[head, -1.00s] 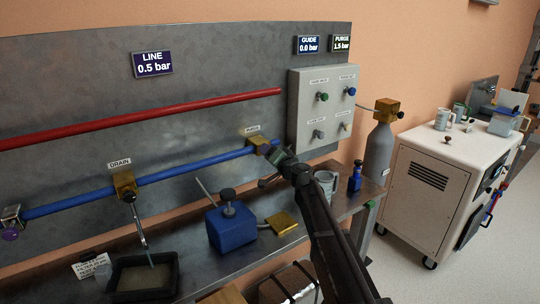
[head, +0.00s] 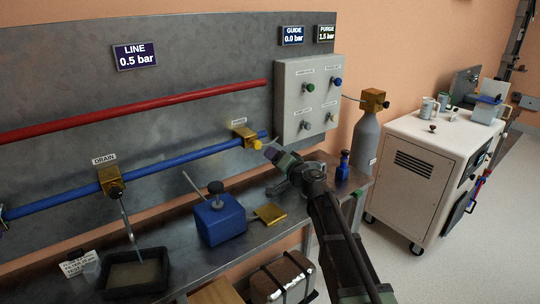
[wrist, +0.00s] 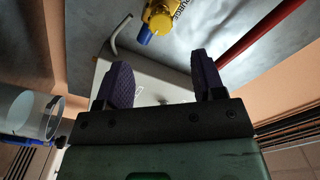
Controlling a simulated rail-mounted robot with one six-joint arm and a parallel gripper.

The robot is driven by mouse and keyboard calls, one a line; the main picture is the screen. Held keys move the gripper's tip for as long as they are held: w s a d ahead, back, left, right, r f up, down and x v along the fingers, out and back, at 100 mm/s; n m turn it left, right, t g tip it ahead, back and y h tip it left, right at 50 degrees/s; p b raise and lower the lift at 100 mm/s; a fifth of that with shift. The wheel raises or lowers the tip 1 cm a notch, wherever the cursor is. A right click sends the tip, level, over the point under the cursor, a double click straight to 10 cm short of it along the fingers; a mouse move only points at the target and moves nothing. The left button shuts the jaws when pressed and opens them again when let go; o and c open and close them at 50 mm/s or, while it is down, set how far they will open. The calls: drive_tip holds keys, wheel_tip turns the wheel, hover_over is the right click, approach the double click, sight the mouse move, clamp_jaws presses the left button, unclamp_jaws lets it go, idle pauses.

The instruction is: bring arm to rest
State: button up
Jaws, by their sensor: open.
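My arm reaches in from the bottom of the head view, over the bench front. My gripper (head: 268,152) is just below the right end of the blue pipe, near the brass purge fitting (head: 243,134). In the wrist view my gripper (wrist: 163,78) shows two purple-padded fingers, apart with nothing between them. The yellow fitting with a blue end (wrist: 157,20) lies beyond the fingertips, apart from them. My arm hides part of the bench behind it.
A blue box with a knob (head: 219,222), a brass block (head: 270,213) and a black tray (head: 135,287) are on the bench. A small blue bottle (head: 342,168) stands right of my arm. A grey control box (head: 306,100) is behind. A white cart (head: 425,165) stands at right.

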drive_tip(key=s+d+f+n+g+h+p, duration=0.1)
drive_tip(key=s+f+n+g+h, duration=0.1)
drive_tip(key=s+f+g, duration=0.5)
drive_tip(key=s+d+f+n+g+h+p, duration=0.1)
drive_tip(key=s+f+n+g, duration=0.15)
drive_tip(key=s, duration=0.75)
drive_tip(key=s+d+f+m+g+h+p, duration=0.1)
drive_tip(key=s+d+g+h+p, duration=0.3)
drive_tip(key=s+d, duration=1.2)
drive_tip(key=m+h, duration=0.1)
drive_tip(key=h, duration=0.3)
drive_tip(key=shift+s+d+f, duration=0.2)
drive_tip(key=shift+f, duration=0.1)
